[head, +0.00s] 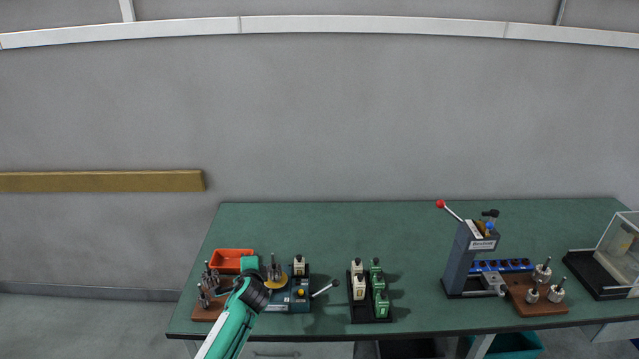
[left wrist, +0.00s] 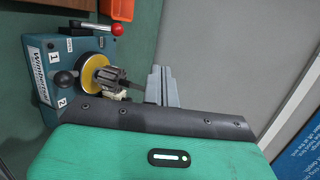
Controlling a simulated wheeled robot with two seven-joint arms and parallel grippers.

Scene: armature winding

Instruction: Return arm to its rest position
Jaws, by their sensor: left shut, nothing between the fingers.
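My left arm enters the head view from below, its green wrist reaching over the left end of the bench beside the winding machine. In the left wrist view my left gripper (left wrist: 163,84) shows as two grey fingers shut together with nothing between them. The blue winding machine (left wrist: 48,65) stands beside and apart from the fingers, with an armature (left wrist: 112,79) upright at its yellow disc (left wrist: 91,70). The head view also shows the machine (head: 298,304) and armature (head: 273,268). My fingertips are hard to make out there. My right gripper is not in view.
An orange bin (head: 231,256) and a wooden block (head: 206,311) with armatures are close to my left arm. A black rack (head: 371,318) of white and green spools stands mid-bench. A grey press (head: 462,262) and a clear-sided box (head: 622,250) stand right. The bench's back middle is clear.

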